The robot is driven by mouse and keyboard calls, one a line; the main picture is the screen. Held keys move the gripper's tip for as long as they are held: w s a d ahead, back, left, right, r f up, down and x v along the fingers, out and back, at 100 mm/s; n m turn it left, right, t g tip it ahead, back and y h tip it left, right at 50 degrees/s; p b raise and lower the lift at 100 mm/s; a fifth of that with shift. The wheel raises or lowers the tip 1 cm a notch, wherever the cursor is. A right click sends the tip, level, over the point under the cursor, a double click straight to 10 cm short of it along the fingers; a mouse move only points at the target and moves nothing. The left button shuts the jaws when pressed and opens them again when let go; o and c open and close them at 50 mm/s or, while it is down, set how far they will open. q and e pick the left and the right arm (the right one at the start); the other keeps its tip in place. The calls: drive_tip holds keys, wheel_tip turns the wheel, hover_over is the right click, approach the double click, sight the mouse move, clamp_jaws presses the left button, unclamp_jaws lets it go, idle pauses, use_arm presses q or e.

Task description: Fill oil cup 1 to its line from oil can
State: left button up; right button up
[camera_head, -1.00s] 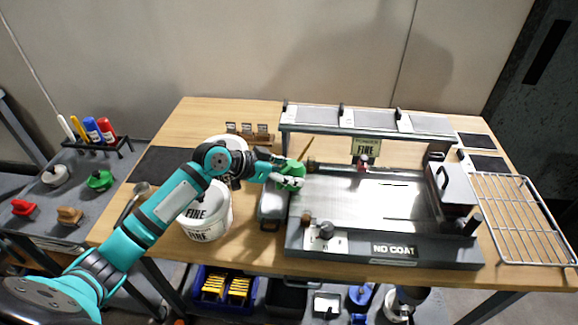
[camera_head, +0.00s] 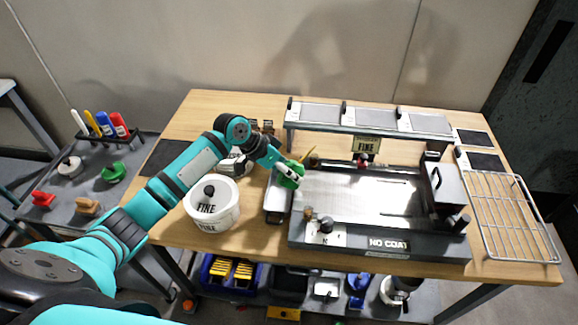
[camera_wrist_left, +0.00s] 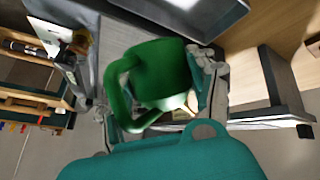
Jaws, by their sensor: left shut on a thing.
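My left gripper (camera_head: 285,169) is shut on a green oil can (camera_head: 292,176) and holds it at the left end of the grey machine. In the left wrist view the can (camera_wrist_left: 165,75), with its looped handle, sits between the fingers of the gripper (camera_wrist_left: 155,88). A thin brass-coloured spout (camera_head: 307,154) points up and right from the can. One small brass oil cup (camera_head: 308,214) is on the machine's front left corner, and another brass fitting (camera_head: 313,160) is at the back left. I cannot read which is cup 1, or any line or oil level. My right gripper is not in view.
The machine (camera_head: 360,205) fills the table's middle, with a raised shelf (camera_head: 370,118) behind. A white "FINE" bucket (camera_head: 212,207) stands left, close under my arm. A wire rack (camera_head: 515,215) lies right. The side table (camera_head: 65,190) holds coloured pieces and markers.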

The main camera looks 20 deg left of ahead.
use_arm(q)
drive_tip(key=shift+r+g+p, duration=0.8)
drive_tip(key=shift+r+p, duration=0.2)
drive_tip(key=shift+p, duration=0.95)
